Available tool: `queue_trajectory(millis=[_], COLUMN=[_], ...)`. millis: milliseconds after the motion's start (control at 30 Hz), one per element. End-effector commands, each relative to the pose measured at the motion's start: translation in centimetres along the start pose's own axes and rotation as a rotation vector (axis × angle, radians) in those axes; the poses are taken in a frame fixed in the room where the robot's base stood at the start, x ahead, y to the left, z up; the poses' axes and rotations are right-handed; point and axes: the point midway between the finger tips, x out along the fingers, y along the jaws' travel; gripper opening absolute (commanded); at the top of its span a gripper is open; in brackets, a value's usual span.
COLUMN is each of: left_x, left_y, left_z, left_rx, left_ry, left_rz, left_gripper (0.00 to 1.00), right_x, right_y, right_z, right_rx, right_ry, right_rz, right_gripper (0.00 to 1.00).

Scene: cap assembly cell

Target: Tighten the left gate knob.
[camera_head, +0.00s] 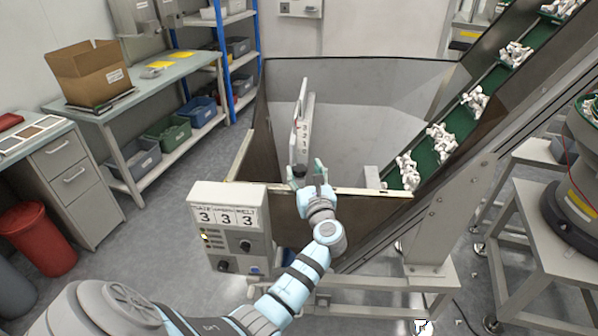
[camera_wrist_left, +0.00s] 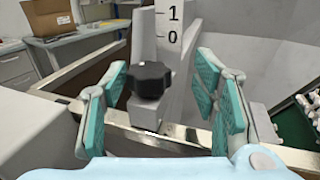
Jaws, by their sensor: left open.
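The left gate knob (camera_wrist_left: 150,80) is a black lobed knob on a light bracket at the hopper's front edge, below a white scale plate (camera_wrist_left: 172,25) marked 1 and 0. My left gripper (camera_wrist_left: 162,72) is open, with its teal-padded fingers on either side of the knob in the wrist view. Visible gaps separate the pads from the knob in that view. In the head view my left gripper (camera_head: 305,172) reaches to the hopper's front rim, at the foot of the upright scale plate (camera_head: 303,125). The knob is small and partly hidden there. My right gripper is not in view.
The grey hopper (camera_head: 365,95) lies behind the gate. A green conveyor (camera_head: 455,125) carrying white parts rises at right. A workbench (camera_head: 140,95) with a cardboard box (camera_head: 90,72) stands at left.

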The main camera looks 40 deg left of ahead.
Motion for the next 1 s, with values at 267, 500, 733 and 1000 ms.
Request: queue_trajectory(millis=[267, 500, 733, 1000], left_x=[0.8, 0.8, 0.8, 0.8], left_y=[1.2, 1.5, 1.4, 1.3], left_z=[0.0, 0.0, 0.0, -0.1], left_rx=[0.001, 0.001, 0.002, 0.002], left_ry=[0.002, 0.001, 0.002, 0.002], left_rz=[0.015, 0.019, 0.016, 0.009], left_gripper=[0.54, 0.22, 0.06, 0.06], right_x=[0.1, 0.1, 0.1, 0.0], right_y=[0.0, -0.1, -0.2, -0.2], right_z=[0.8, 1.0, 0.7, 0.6], right_rx=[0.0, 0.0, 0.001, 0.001], right_ry=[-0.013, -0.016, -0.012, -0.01], right_rz=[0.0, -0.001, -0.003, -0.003], right_gripper=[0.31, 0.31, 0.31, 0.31])
